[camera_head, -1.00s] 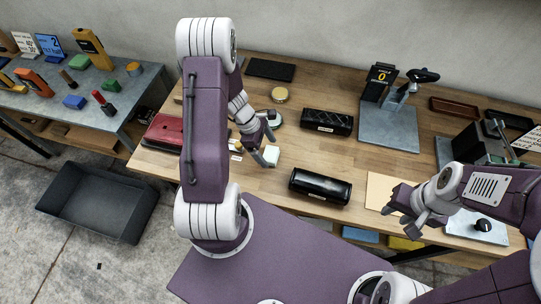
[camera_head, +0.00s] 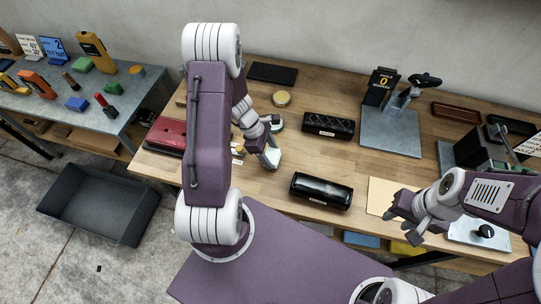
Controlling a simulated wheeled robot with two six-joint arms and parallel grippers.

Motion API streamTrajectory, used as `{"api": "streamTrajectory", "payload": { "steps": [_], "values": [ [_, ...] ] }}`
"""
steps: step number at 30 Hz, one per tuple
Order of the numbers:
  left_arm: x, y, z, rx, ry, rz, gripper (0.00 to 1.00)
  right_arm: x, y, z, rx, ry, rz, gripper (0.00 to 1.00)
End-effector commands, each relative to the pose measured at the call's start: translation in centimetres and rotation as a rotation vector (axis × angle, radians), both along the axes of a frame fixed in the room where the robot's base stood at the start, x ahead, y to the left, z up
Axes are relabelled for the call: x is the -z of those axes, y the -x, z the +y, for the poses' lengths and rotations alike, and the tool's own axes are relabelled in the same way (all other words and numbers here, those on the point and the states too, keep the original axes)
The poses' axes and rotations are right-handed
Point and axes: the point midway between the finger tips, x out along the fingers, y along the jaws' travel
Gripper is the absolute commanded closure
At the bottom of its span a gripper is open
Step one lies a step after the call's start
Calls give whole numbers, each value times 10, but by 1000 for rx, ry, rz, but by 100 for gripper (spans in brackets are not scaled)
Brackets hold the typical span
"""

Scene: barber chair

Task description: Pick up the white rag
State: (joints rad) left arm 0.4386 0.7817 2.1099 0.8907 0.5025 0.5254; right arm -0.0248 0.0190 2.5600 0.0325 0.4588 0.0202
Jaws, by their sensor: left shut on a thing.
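The small white rag (camera_head: 273,164) is on the wooden workbench (camera_head: 240,185), left of centre. My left gripper (camera_head: 270,157) reaches down to it and is shut on it; the fingers cover part of it. I cannot tell whether the rag still touches the bench. My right gripper (camera_head: 402,226) is at the bench's front edge, to the right, with its fingers apart and nothing between them.
A glossy black case (camera_head: 321,190) lies right of the rag, and a quilted black case (camera_head: 328,124) lies behind. A red case (camera_head: 168,136) is partly behind my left arm. A tan sheet (camera_head: 385,193) lies near my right gripper. A grey bin (camera_head: 97,204) stands on the floor.

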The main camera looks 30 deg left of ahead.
Motion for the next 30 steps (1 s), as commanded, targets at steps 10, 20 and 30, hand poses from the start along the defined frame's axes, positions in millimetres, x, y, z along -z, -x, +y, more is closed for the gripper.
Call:
{"api": "streamTrajectory", "payload": {
  "steps": [10, 20, 30],
  "values": [
    [-55, 1, -46, 8, -1, -3, 84, -2, 0, 0, 0, 0, 0, 64],
    [-93, 3, -109, 4, 0, -1, 84, -8, 0, 0, 0, 0, 0, 64],
    [-98, 3, -117, -1, 1, 0, 84, -8, 0, 0, 0, 0, 0, 64]
  ]
}}
